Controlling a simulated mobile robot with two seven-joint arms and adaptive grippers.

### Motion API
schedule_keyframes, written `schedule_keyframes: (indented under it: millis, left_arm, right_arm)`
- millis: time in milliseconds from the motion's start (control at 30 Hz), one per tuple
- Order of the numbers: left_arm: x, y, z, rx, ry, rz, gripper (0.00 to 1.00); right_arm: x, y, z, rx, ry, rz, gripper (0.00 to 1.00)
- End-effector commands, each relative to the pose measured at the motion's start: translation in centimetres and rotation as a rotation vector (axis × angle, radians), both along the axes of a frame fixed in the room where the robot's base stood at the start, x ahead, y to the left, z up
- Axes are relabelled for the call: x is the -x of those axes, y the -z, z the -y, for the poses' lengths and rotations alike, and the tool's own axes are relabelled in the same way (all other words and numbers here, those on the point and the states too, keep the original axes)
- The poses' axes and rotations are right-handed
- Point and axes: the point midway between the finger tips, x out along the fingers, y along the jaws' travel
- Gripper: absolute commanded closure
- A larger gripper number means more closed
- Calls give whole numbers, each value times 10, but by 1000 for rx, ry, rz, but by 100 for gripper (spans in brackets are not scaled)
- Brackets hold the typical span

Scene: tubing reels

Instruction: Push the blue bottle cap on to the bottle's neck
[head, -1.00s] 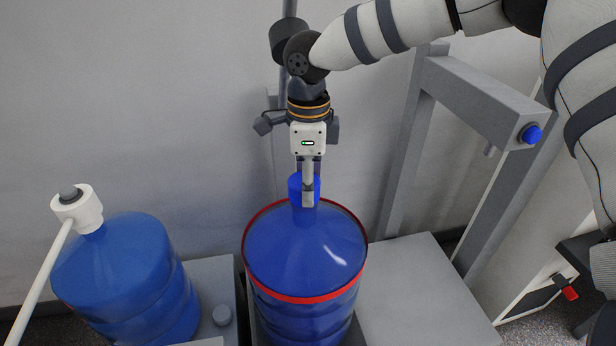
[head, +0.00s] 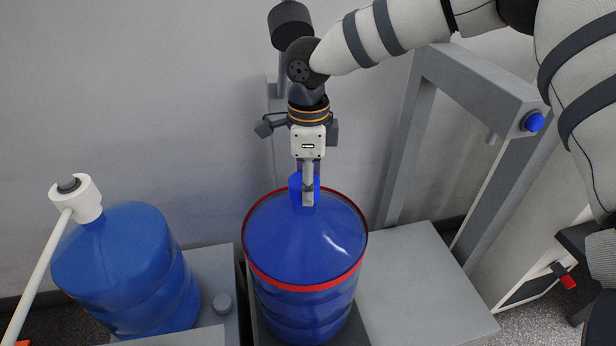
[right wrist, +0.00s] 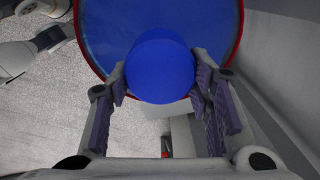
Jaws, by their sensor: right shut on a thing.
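The blue bottle cap (head: 296,187) is at the top of the large blue bottle (head: 300,240), which has a red ring around its shoulder. My right gripper (head: 308,190) points down and is shut on the cap. In the right wrist view the cap (right wrist: 160,65) sits between the two fingers of the gripper (right wrist: 160,90), with the bottle's shoulder (right wrist: 115,35) and red rim behind it. The neck is hidden by the cap and fingers, so I cannot tell how far the cap is on it. My left gripper is not in view.
A second blue bottle (head: 130,265) stands at the left, with a white fitting (head: 80,200) and white pipe on its neck. A grey frame (head: 480,85) with a blue button (head: 534,122) stands at the right. A bare grey platform (head: 425,285) lies beside the red-ringed bottle.

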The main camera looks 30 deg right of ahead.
Motion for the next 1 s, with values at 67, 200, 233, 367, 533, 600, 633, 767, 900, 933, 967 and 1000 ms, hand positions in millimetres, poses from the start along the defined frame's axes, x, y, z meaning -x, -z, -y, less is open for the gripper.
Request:
schedule_keyframes:
  millis: [67,200,233,367,533,600,633,767,900,933,967,1000]
  left_arm:
    - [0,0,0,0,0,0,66]
    - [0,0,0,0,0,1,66]
    - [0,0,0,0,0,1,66]
    - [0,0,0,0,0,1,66]
    - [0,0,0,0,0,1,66]
    - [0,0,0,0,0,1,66]
    - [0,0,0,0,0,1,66]
    - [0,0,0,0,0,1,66]
    - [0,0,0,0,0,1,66]
    - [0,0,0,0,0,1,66]
    - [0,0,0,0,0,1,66]
    - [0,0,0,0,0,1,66]
  right_arm:
    - [0,0,0,-1,0,0,68]
    - [0,0,0,-1,0,0,45]
    - [0,0,0,-1,0,0,38]
    - [0,0,0,-1,0,0,30]
    - [0,-1,0,0,0,0,30]
    - [0,-4,0,0,1,1,30]
    - [0,-7,0,-1,1,2,30]
    - [-1,-37,0,-2,2,6,30]
    - [-1,-77,0,-2,2,7,30]
    - [0,-84,0,-2,1,5,30]
    - [0,-90,0,-1,1,4,30]
    - [0,-99,0,-2,1,5,30]
